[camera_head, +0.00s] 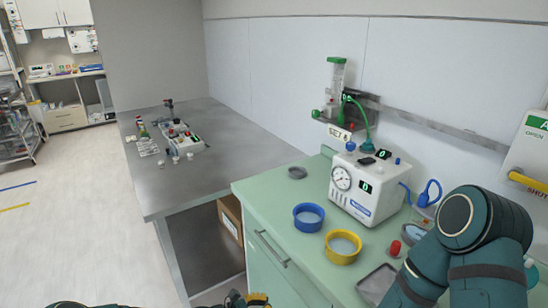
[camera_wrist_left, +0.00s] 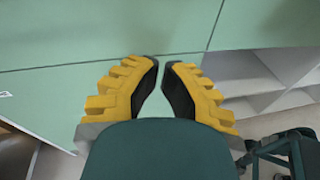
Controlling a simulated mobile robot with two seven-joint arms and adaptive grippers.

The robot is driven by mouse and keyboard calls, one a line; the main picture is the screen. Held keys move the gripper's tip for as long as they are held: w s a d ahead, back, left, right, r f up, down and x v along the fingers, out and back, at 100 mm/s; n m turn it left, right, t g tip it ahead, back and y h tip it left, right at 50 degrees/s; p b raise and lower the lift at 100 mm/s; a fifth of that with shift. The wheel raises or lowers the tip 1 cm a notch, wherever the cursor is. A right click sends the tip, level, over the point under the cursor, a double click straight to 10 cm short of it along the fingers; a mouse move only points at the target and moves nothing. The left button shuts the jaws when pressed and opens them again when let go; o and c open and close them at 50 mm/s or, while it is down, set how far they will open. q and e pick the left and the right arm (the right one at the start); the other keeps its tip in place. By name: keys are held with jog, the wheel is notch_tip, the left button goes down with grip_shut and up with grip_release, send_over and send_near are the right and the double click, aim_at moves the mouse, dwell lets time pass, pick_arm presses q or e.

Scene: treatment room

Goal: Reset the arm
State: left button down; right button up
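My left gripper (camera_wrist_left: 162,64) is empty, its yellow fingers with black pads leaning inward to a narrow gap at the tips. It faces pale green cabinet fronts in the left wrist view. In the head view only a bit of my left gripper (camera_head: 250,299) shows at the bottom edge, below the green cabinet. My right arm (camera_head: 468,245) is folded at the lower right, over the near end of the green counter. The right gripper is out of the picture.
The green counter (camera_head: 262,190) holds a white device with a gauge (camera_head: 366,187), a blue ring-shaped dish (camera_head: 308,217), a yellow one (camera_head: 342,247) and a grey tray (camera_head: 377,284). A grey table (camera_head: 225,160) with small items stands behind. The floor at left (camera_head: 70,215) is clear.

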pick_arm(q)
jog(key=s+f+m+g+y, duration=0.3)
jog(key=s+m+g+y, duration=0.35)
jog(key=s+m, duration=0.7)
jog(key=s+a+r+m+t+y, duration=0.1)
jog(key=s+a+r+m+y, duration=0.3)
jog(key=s, duration=0.4)
jog(key=a+r+m, duration=0.1)
jog(key=a+m, duration=0.1)
jog(key=shift+a+r+t+y, duration=0.15)
jog(key=shift+a+t+y, duration=0.2)
